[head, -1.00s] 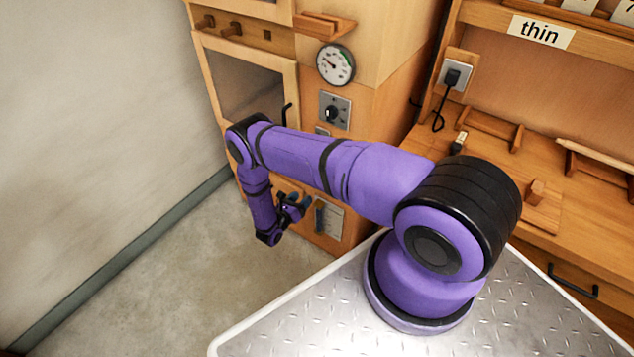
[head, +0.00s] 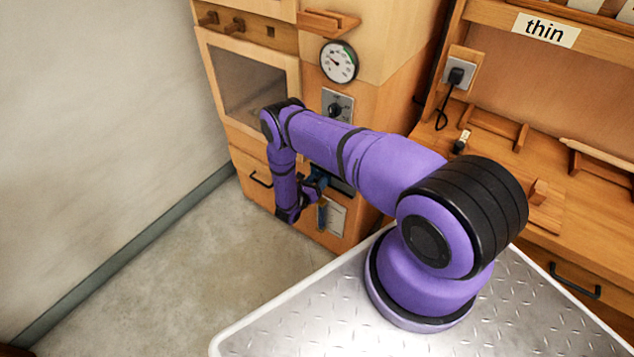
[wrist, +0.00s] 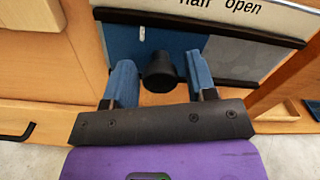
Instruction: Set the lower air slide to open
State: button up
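The lower air slide shows in the wrist view as a blue and grey panel (wrist: 225,53) in a dark frame, with a black round knob (wrist: 160,72) on it. A label strip (wrist: 235,8) above it reads "open" at the right, with a partly cut-off word, likely "half", left of that. My gripper (wrist: 159,80) is open, its two blue fingers on either side of the knob. I cannot tell whether they touch it. In the head view my gripper (head: 317,183) is at the lower front of the wooden cabinet, and my arm hides part of the slide.
The wooden cabinet (head: 375,110) carries a round gauge (head: 339,62) and a dial plate (head: 337,105). A drawer handle (head: 260,179) is left of my arm. A wooden desk stands at right; the floor at left (head: 160,265) is clear.

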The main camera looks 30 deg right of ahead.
aim_at(341, 185)
grip_shut()
jog(key=s+d, duration=0.1)
jog(key=s, duration=0.1)
jog(key=s+d, duration=0.1)
jog(key=s, duration=0.5)
jog(key=shift+d, duration=0.4)
jog(key=shift+o, duration=1.2)
grip_release()
jog(key=v, duration=1)
jog(key=shift+s+a, duration=0.2)
jog(key=shift+a, duration=0.15)
